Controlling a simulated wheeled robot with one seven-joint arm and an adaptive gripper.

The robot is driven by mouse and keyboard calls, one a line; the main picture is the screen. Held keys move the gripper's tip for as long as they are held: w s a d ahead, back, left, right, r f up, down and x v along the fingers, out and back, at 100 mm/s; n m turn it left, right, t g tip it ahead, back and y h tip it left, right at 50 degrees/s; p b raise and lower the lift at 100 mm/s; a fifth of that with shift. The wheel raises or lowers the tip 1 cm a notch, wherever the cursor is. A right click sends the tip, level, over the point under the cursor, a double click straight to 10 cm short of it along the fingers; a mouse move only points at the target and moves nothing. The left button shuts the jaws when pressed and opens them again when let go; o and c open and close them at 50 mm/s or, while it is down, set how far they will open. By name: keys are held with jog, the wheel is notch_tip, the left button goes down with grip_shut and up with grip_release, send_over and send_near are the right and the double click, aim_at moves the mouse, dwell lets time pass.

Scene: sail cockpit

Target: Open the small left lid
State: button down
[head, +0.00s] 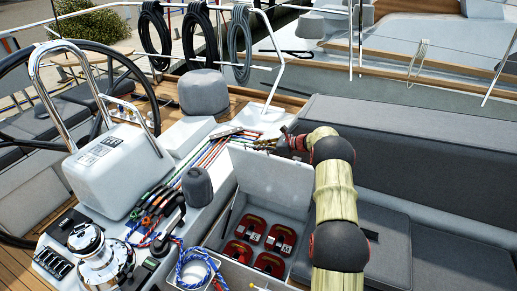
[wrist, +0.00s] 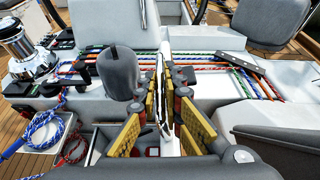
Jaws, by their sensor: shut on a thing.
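A small white lid (head: 272,178) stands raised, close to upright, at the back of an open compartment (head: 224,216) in the cockpit seat. My gripper (head: 268,144) is at the lid's upper edge in the head view, with the arm coming in from the right. In the wrist view, the yellow-padded fingers of my gripper (wrist: 161,92) are on either side of the lid's thin edge (wrist: 160,72) and shut on it. The exact contact is partly hidden by the fingers.
Several red cases (head: 282,237) lie in the open compartment. A bin with coiled blue rope (head: 190,262) is at the front left. A winch (head: 100,255), a grey covered knob (head: 197,186) and coloured lines (head: 208,155) lie left. Grey cushions (head: 440,240) are right.

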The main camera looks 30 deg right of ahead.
jog(key=shift+s+a+f, duration=0.1)
jog(key=shift+f, duration=0.25)
jog(key=c, duration=2.1)
grip_release()
jog(key=shift+o, duration=0.9)
jog(key=shift+r, duration=0.15)
jog(key=v, duration=1.1)
jog(key=shift+s+d+r, duration=0.15)
jog(key=shift+s+d, duration=0.05)
jog(key=shift+d, duration=0.2)
